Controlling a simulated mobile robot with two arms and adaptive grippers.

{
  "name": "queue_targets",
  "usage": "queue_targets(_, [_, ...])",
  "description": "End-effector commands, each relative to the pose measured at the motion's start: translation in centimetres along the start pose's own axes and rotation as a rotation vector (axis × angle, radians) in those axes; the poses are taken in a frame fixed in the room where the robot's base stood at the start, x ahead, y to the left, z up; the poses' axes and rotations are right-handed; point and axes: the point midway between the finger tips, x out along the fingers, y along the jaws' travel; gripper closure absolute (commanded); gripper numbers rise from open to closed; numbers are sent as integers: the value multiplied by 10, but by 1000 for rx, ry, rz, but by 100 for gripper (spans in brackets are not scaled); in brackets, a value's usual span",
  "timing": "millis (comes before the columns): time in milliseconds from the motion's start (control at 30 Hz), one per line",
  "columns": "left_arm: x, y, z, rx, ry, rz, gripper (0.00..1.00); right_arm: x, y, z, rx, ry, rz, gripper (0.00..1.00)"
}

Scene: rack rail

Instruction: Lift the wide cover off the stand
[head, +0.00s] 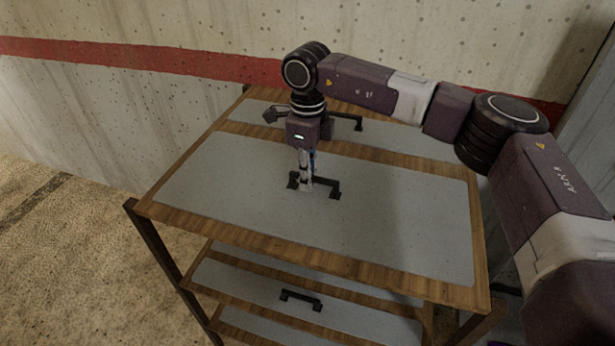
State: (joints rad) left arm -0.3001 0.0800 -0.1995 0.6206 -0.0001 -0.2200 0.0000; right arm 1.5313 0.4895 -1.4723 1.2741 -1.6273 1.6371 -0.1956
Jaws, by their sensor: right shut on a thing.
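The wide cover (400,222) is a large grey panel lying flat in the wooden top of the stand (345,264). A black bar handle (328,185) stands up near its middle. My right gripper (306,184) points down from above and is shut on the left part of this handle. Its fingers hide some of the handle. The cover looks level within the wooden frame; I see no clear gap under it. My left gripper is not in view.
A narrower grey panel with a black handle (346,121) lies behind the wide cover, partly hidden by my arm. Lower shelves carry more grey panels, one with a black handle (301,298). A concrete wall (180,95) with a red stripe stands close behind. Floor at left is clear.

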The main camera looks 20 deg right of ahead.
Motion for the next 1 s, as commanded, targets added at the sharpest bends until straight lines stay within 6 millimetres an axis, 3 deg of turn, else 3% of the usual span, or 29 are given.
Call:
queue_targets(567, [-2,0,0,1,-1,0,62,-4,-1,1,0,-3,-2,100])
queue_targets(1000, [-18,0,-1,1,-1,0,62,-35,0,1,0,-4,-2,100])
